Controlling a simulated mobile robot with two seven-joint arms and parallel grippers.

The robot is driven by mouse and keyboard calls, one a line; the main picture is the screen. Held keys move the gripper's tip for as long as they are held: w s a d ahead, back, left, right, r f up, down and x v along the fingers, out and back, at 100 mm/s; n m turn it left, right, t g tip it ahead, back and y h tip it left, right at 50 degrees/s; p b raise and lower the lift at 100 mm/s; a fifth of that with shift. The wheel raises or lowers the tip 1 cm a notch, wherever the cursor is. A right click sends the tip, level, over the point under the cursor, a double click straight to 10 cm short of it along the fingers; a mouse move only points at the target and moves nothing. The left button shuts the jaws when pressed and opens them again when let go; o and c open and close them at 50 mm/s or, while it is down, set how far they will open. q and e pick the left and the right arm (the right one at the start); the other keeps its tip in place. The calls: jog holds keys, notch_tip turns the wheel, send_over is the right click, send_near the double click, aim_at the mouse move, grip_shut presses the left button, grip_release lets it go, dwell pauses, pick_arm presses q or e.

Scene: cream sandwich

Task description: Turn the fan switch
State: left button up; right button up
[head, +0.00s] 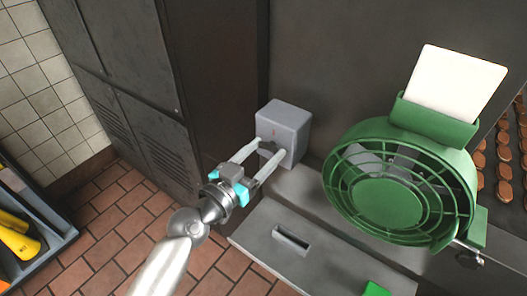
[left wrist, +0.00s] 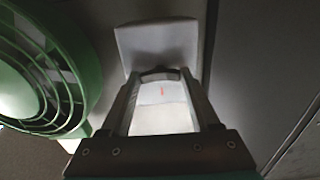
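The fan switch is a grey box (head: 290,118) on the dark metal panel, with a small red mark on its front face. It also shows in the left wrist view (left wrist: 158,42), where a pale part with the red mark (left wrist: 160,93) appears between my fingers. My left gripper (head: 268,147) is open, its two fingers apart and pointing at the box's front. Its fingertips are at or very close to that face; I cannot tell whether they touch. The green fan (head: 385,190) stands right of the switch. My right gripper is not in view.
A grey ledge (head: 345,270) with a slot lies below the switch. A white card (head: 455,85) stands in a green holder above the fan. Brown pieces (head: 503,150) lie in rows at right. A bin with yellow items (head: 18,240) is at lower left.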

pick_arm(q)
jog(key=c, duration=0.8)
jog(key=shift+n, duration=0.4)
jog(key=n, duration=0.3)
jog(key=shift+n+p, duration=0.35)
jog(key=shift+n, duration=0.05)
jog(key=n, duration=0.4)
jog(key=shift+p, duration=0.3)
jog(key=n, duration=0.9)
jog(key=shift+f+p, duration=0.1)
jog(key=shift+p, duration=0.25)
jog(key=shift+n, duration=0.3)
jog(key=o, duration=1.4)
jog(key=shift+c, duration=0.2)
